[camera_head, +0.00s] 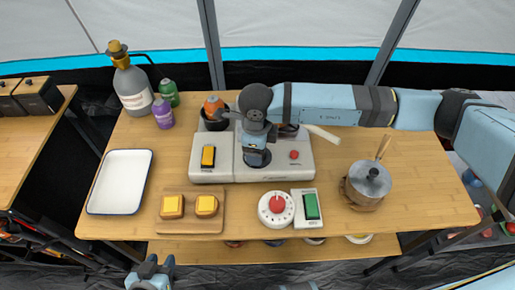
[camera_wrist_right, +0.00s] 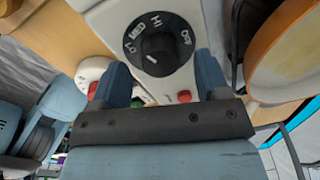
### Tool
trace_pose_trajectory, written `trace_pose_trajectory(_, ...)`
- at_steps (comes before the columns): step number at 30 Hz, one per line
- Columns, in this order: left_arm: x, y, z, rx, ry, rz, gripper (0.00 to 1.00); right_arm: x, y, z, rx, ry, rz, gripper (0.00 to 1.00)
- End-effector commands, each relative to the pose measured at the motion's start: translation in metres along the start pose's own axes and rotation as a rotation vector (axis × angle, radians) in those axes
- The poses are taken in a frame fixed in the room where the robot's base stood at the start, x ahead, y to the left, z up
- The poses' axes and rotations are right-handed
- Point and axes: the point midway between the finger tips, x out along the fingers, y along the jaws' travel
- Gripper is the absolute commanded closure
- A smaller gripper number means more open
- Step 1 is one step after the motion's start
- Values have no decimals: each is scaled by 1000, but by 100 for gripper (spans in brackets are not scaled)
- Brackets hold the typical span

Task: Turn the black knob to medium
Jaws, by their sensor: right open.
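The black knob (camera_wrist_right: 155,45) sits on the pale face of the cooker (camera_head: 222,160). Its dial shows white lettering including MED, HI and OFF. I cannot tell for sure which mark the pointer faces. My right gripper (camera_wrist_right: 160,72) is open and empty, with its two blue fingers spread on either side below the dial in the right wrist view. In the head view my right gripper (camera_head: 256,157) hangs over the middle of the cooker and hides the knob. My left gripper (camera_head: 151,267) is open and empty at the bottom edge, in front of the table.
The cooker also has a yellow-black switch (camera_head: 208,156) and a red button (camera_head: 294,155). A board (camera_head: 190,223) with yellow pieces, a red-button device (camera_head: 276,208), a green switch (camera_head: 311,206) and a pot (camera_head: 370,180) stand nearby. A white tray (camera_head: 120,181) lies left.

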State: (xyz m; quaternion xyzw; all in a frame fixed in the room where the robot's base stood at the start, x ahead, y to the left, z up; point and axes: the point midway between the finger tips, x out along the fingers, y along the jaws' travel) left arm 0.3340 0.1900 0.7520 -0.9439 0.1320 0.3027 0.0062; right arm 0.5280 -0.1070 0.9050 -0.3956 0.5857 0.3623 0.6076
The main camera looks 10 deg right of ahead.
Motion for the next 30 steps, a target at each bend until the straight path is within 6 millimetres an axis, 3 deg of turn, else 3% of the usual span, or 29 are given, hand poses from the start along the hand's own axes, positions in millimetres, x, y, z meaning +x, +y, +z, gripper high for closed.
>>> trace_pose_trajectory(9,2,4,1,-15,-1,1,61,-72,-1,0,-1,-3,-4,31)
trace_pose_trajectory(15,3,4,1,-19,-1,1,61,-107,-1,0,-1,-2,-3,31)
trace_pose_trajectory(21,2,3,1,-15,-1,1,61,-121,0,0,0,0,-1,31)
trace_pose_trajectory(30,2,0,2,-2,-4,1,61,-122,0,0,0,0,-1,31)
